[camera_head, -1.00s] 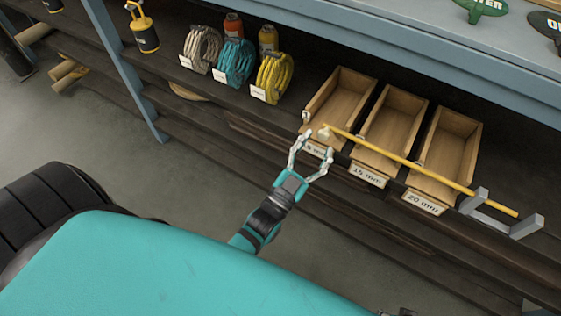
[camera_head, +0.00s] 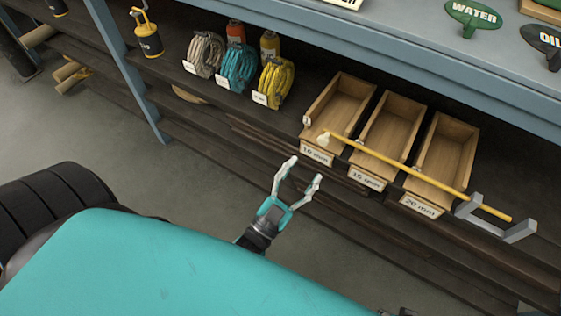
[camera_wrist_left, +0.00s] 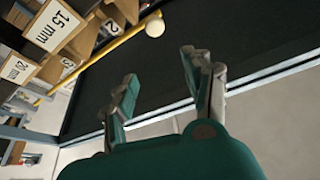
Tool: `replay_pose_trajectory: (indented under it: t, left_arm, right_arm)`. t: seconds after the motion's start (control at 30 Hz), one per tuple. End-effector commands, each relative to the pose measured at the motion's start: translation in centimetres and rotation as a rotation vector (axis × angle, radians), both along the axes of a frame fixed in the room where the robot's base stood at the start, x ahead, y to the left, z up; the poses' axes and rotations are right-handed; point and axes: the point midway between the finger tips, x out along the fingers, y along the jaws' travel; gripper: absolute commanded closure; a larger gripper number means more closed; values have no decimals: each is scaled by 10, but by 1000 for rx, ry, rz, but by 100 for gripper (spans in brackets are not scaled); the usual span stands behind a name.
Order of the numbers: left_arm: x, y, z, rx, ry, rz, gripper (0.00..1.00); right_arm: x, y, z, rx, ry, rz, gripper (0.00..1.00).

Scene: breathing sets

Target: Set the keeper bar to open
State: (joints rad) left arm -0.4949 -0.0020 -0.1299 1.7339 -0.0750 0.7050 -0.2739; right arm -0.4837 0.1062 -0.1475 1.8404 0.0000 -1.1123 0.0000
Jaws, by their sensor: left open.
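The keeper bar (camera_head: 415,174) is a thin yellow rod with a pale round knob (camera_head: 324,138) at its left end. It lies across the fronts of three wooden drawers, and its right end sits at a grey bracket (camera_head: 497,218). In the left wrist view the bar (camera_wrist_left: 112,47) and its knob (camera_wrist_left: 155,27) show at upper left, apart from the fingers. My left gripper (camera_head: 305,169) is open and empty, below and left of the knob; it also shows in the left wrist view (camera_wrist_left: 160,78). My right gripper is not in view.
The open wooden drawers (camera_head: 338,104) carry size labels. Coiled ropes in beige, teal and yellow (camera_head: 274,82) stand left of them on the dark shelf. A blue-grey shelf edge (camera_head: 420,70) runs above. Grey floor (camera_head: 190,185) is clear below left.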

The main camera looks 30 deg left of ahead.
Motion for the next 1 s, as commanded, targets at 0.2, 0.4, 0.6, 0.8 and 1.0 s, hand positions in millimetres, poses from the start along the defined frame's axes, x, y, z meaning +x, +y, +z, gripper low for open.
replay_pose_trajectory:
  t: [0.2, 0.4, 0.6, 0.8, 1.0]
  left_arm:
    - [-16, 0, 1, 0, 1, -1, 49]
    - [-30, 1, 1, 0, 1, 0, 49]
    - [-44, 1, 1, 0, 1, -1, 49]
    - [-58, 2, 1, 0, 1, 0, 49]
    - [-72, 2, 0, 0, 1, 0, 49]
  right_arm:
    - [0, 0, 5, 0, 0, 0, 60]
    - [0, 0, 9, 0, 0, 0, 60]
    - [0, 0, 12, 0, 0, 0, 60]
    - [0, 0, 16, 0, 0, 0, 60]
    - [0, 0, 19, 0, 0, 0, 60]
